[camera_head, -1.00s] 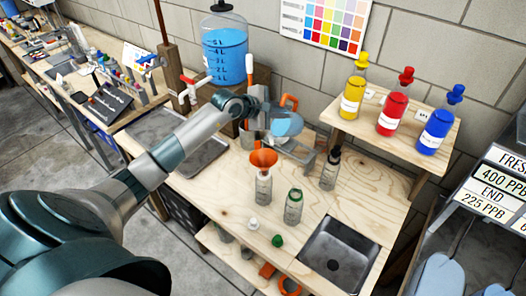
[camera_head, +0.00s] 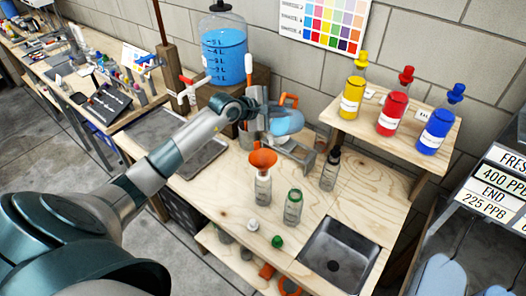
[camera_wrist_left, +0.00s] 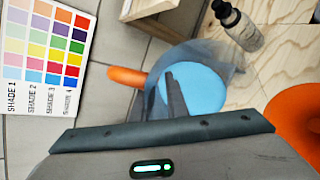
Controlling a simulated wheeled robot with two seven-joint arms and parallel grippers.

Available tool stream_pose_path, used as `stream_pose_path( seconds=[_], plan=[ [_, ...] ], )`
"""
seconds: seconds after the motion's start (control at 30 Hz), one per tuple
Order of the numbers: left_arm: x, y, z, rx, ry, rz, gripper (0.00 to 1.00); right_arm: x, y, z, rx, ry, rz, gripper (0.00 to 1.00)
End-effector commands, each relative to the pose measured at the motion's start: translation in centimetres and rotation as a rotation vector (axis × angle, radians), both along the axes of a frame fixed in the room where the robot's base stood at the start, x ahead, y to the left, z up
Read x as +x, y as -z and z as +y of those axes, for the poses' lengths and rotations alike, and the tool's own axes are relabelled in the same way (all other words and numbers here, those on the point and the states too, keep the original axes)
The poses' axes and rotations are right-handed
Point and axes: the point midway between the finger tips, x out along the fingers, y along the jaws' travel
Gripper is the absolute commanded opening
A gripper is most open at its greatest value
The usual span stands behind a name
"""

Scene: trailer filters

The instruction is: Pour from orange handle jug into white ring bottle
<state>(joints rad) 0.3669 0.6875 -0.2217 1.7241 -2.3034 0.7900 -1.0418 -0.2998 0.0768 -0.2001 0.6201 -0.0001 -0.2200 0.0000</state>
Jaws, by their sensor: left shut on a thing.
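The jug (camera_head: 287,121) is clear, holds blue liquid and has an orange handle (camera_head: 289,99). My left gripper (camera_head: 268,114) is shut on the jug above the back of the bench. In the left wrist view the jug (camera_wrist_left: 200,88) fills the middle, with its orange handle (camera_wrist_left: 126,77) to the left and one dark finger (camera_wrist_left: 176,98) across it. A clear bottle (camera_head: 263,190) stands upright with an orange funnel (camera_head: 263,160) in its mouth, in front of the jug. My right gripper is not in view.
A green-ringed bottle (camera_head: 293,208) and a dark-capped bottle (camera_head: 330,170) stand to the right. White (camera_head: 252,225) and green (camera_head: 277,242) caps lie in front. A sink (camera_head: 338,255) is at front right; a shelf (camera_head: 400,133) holds yellow, red and blue bottles.

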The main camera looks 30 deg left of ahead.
Motion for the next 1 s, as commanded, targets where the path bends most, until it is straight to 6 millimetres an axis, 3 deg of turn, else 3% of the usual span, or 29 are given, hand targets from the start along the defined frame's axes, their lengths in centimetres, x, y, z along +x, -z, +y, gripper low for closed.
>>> stream_pose_path(
  seconds=[1.0],
  plan=[
    [-0.23,-0.81,-0.04,0.003,-0.001,-0.062,0.0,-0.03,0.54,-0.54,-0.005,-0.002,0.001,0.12]
  ],
)
